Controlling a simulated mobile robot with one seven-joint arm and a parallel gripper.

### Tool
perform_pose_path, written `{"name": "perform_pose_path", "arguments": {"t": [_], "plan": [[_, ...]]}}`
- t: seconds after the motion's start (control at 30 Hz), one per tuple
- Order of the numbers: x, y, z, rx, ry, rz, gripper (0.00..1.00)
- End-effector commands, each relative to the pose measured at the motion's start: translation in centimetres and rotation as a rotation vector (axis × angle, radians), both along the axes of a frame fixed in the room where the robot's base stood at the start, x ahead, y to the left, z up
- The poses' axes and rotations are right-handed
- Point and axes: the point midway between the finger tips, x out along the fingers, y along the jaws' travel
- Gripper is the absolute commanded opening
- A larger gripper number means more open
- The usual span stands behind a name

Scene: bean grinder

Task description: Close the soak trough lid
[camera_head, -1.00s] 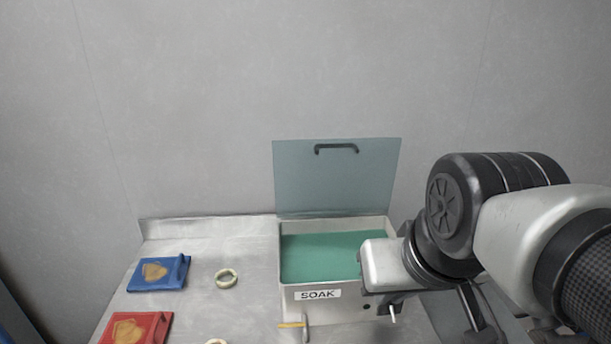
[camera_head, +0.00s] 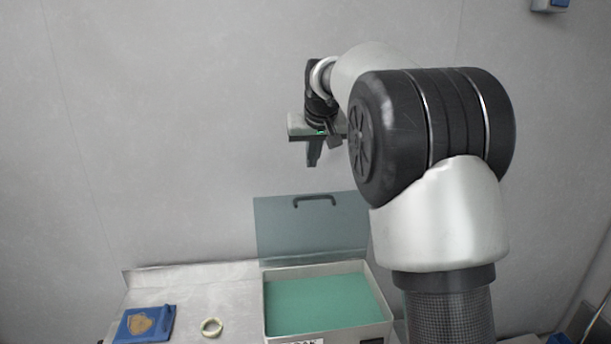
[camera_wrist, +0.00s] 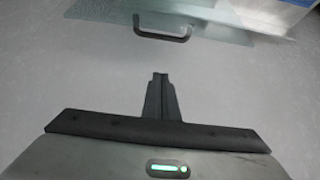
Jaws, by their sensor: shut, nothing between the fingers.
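The soak trough (camera_head: 330,337) is a pale box with green liquid inside, at the bottom centre of the head view. Its grey-blue lid (camera_head: 312,230) stands upright, open, at the trough's back edge, with a dark handle (camera_head: 314,199) near its top. In the wrist view the handle (camera_wrist: 163,34) and part of the translucent lid (camera_wrist: 210,18) show at the top, ahead of the fingers. My gripper (camera_head: 312,163) is above the lid, apart from the handle, fingers pointing down. In the wrist view my gripper (camera_wrist: 160,78) is shut and empty.
A blue block (camera_head: 146,324) with a tan patch and a pale ring (camera_head: 211,327) lie on the metal counter (camera_head: 195,277) left of the trough. The grey wall (camera_head: 180,130) rises behind the lid. My arm hides the area right of the trough.

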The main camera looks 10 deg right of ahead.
Motion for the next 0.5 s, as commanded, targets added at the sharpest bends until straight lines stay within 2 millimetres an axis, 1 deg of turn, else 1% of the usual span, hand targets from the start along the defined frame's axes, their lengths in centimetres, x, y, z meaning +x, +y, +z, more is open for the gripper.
{"name": "perform_pose_path", "arguments": {"t": [0.17,0.3,0.5], "plan": [[1.3,0.0,-2.0,-0.001,0.004,-0.001,0.00],[2.9,0.0,-4.4,-0.002,0.004,-0.001,0.00],[5.1,0.0,-7.4,0.000,0.003,-0.001,0.00]]}}
